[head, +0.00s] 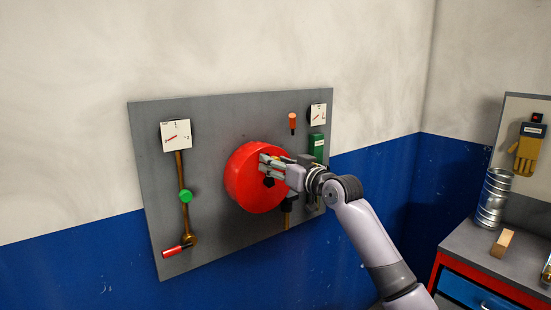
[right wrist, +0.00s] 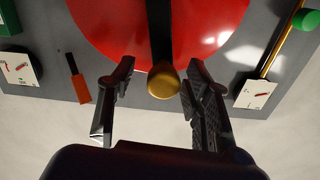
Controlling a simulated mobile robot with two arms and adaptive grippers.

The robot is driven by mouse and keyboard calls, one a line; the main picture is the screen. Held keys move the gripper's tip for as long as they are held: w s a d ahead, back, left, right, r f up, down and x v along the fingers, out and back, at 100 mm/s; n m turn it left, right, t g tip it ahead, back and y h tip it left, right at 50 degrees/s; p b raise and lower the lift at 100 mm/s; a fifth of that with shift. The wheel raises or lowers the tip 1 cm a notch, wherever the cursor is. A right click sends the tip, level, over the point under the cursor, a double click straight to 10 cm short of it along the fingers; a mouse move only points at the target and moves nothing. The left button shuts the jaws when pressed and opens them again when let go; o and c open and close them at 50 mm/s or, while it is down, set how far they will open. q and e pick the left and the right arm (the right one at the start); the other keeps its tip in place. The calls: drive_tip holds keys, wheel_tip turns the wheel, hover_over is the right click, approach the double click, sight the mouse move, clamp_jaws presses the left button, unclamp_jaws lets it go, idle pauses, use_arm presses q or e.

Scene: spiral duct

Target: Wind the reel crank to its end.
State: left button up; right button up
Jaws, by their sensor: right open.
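The red reel (head: 256,190) is a round drum on the grey wall panel (head: 225,125). Its black crank arm (right wrist: 160,32) crosses the red face (right wrist: 105,25) in the right wrist view and ends in a brass-coloured knob (right wrist: 163,80). My right gripper (head: 266,166) is in front of the reel's upper right part. In the right wrist view the right gripper (right wrist: 160,72) is open, with the knob between its two fingers and a gap visible on both sides. In the head view the gripper hides most of the crank. My left gripper is out of view.
Around the reel are two white gauges (head: 175,135) (head: 318,115), an orange handle (head: 292,124), a green box (head: 317,147), and a brass pipe with a green knob (head: 186,196) and red handle (head: 178,251).

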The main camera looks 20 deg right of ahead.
drive_tip(key=shift+w+a, duration=0.1)
drive_tip(key=shift+w, duration=0.2)
drive_tip(key=shift+c, duration=0.2)
drive_tip(key=c, duration=0.7)
clamp_jaws()
